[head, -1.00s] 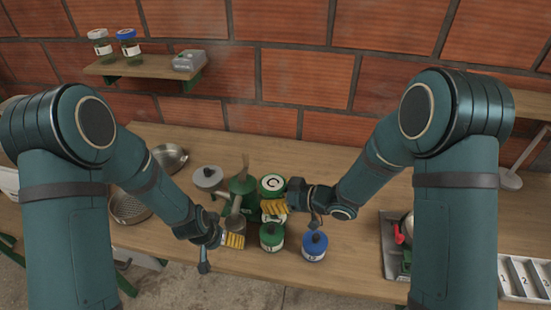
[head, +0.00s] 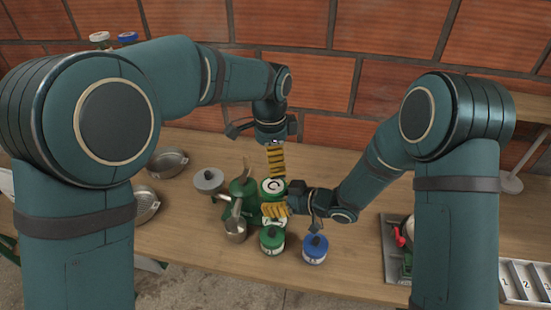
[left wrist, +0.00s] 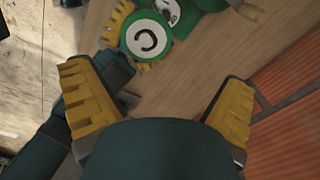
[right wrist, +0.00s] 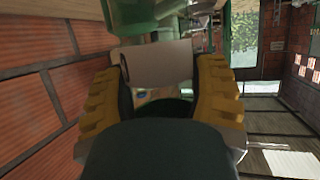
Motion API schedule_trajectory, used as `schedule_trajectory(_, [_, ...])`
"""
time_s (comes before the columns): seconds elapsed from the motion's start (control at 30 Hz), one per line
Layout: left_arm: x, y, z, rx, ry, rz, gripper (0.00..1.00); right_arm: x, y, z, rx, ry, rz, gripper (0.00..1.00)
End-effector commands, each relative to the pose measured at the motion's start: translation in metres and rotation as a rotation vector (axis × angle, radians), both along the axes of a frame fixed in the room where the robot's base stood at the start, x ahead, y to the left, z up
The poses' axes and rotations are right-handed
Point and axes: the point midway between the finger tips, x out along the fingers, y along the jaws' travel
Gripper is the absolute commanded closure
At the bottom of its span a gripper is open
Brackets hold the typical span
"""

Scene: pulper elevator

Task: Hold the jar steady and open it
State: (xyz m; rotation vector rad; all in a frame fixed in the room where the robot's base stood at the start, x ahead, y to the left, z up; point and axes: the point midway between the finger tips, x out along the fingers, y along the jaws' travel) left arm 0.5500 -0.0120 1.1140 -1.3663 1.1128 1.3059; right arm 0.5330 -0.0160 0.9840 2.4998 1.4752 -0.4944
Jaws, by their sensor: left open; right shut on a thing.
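The jar with a green lid (head: 273,186) marked C stands upright on the table in the head view. Its white label (right wrist: 160,63) shows in the right wrist view. My right gripper (head: 275,209) is shut on the jar's body from the right, below the lid. My left gripper (head: 277,163) is open and points down just above the lid, not visibly touching it. In the left wrist view the lid (left wrist: 148,39) lies beyond the open left fingers, up and left of centre, with the right gripper's yellow fingers beside it.
A green machine (head: 242,187) with a metal cup (head: 236,231) stands close left of the jar. A smaller green-lidded jar (head: 272,240) and a blue-lidded jar (head: 314,249) stand in front. A tray (head: 394,248) lies right.

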Motion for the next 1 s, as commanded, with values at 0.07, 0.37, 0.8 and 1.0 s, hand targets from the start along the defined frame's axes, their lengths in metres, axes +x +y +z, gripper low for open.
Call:
schedule_trajectory(0.07, [-0.007, -0.006, 0.001, 0.009, 0.029, -0.013, 0.00, 0.000, 0.000, 0.000, 0.001, 0.000, 0.000, 1.00])
schedule_trajectory(0.37, [-0.013, -0.009, -0.024, 0.018, 0.056, -0.021, 0.00, 0.000, 0.000, 0.000, 0.001, 0.000, 0.000, 1.00])
schedule_trajectory(0.8, [-0.014, -0.009, -0.075, 0.017, 0.052, -0.019, 0.00, 0.000, 0.000, 0.000, 0.001, 0.000, 0.000, 1.00])
schedule_trajectory(1.0, [-0.013, -0.008, -0.078, 0.016, 0.051, -0.019, 0.00, 0.000, 0.000, 0.000, 0.001, 0.000, 0.000, 1.00])
